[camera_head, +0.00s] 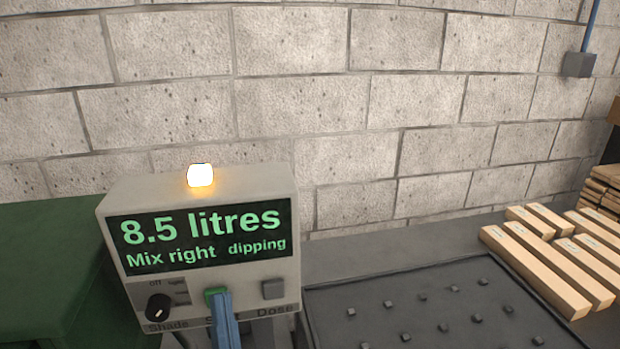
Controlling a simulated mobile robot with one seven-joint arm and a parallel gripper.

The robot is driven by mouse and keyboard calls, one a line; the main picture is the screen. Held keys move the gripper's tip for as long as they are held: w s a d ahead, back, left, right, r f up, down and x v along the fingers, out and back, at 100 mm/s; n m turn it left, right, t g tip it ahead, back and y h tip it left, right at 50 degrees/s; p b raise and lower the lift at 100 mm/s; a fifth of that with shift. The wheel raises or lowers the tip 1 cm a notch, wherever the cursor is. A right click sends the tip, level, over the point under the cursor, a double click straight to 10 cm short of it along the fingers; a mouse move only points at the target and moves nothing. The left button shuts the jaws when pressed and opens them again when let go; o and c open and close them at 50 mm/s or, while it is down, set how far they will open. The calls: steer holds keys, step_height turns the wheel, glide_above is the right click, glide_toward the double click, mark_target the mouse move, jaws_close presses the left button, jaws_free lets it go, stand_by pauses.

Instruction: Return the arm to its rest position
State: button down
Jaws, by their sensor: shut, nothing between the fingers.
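My gripper (224,312) shows at the bottom edge as blue fingers, shut and empty. Its tips are at the green button (214,295) on the front of a pale control box (199,278). I cannot tell whether they touch or press it. The fingers cover part of the label under that button. The rest of my arm is out of view below.
The box has a lit display (203,237) reading "8.5 litres, Mix right dipping", a glowing lamp (200,175), a black knob (158,307) and a grey button (273,289). Right are a studded dark tray (390,282) and wooden bars (545,270). A block wall (300,110) stands behind.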

steer(key=w+d+r+h+p, duration=0.1)
steer(key=w+d+r, duration=0.1)
steer(key=r, duration=0.5)
steer(key=w+d+r+h+p, duration=0.1)
steer(key=r+h, duration=0.1)
steer(key=r, duration=0.5)
step_height(320, 180, up, 23)
steer(key=n+t+h+p, duration=0.2)
steer(key=h+p, duration=0.2)
steer(key=p, duration=0.1)
glide_above(242, 205)
steer(key=s+d, duration=0.9)
steer(key=s, duration=0.1)
steer(key=s+d+r+h+p, duration=0.1)
steer(key=s+d+r, duration=0.1)
steer(key=s+r, duration=0.3)
step_height(242, 205, up, 2)
steer(key=shift+d+r+n+h, duration=0.1)
steer(key=shift+d+n+h, duration=0.1)
steer(key=shift+n+h, duration=0.2)
